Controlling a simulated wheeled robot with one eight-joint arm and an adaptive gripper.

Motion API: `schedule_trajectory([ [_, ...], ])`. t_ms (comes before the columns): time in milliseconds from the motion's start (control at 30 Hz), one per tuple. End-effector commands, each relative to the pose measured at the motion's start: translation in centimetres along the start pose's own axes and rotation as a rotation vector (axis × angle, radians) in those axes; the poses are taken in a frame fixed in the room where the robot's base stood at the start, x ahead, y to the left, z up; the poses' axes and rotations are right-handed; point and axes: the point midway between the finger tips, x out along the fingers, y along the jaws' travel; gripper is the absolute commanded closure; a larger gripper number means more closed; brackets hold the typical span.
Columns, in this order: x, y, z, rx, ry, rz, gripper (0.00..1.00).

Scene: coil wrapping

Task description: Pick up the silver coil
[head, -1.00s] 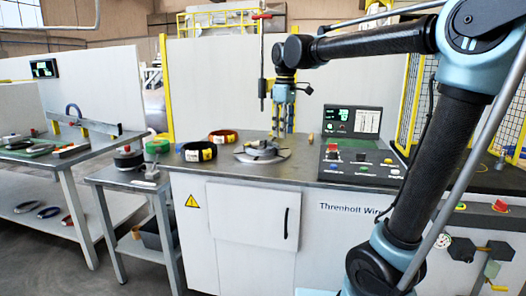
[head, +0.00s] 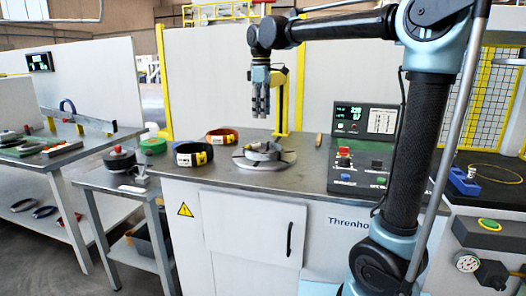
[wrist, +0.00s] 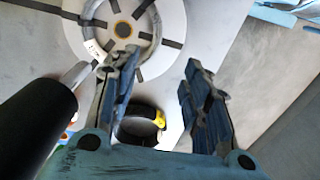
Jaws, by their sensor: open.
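The silver coil (head: 263,151) lies on the round turntable (head: 284,160) on the machine's worktop. In the wrist view, the coil (wrist: 154,40) shows at the top, around the turntable's hub, partly covered by my left finger. My gripper (head: 261,112) hangs above the coil with its fingers pointing down, apart from it. In the wrist view, my gripper (wrist: 158,78) is open, with nothing between its fingers.
The control panel (head: 362,150) is to the right. Worktop in front is clear.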

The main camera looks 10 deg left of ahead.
Motion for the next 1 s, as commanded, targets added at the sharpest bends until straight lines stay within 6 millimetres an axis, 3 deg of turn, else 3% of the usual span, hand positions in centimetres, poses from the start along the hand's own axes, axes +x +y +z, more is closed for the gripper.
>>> schedule_trajectory([
  [167,0.8,-0.2,-0.5,-0.008,0.000,0.000,0.56],
  [700,9.8,-0.9,-1.5,-0.024,0.000,0.000,0.56],
  [1000,12.3,-0.9,-1.5,-0.024,0.000,0.000,0.56],
])
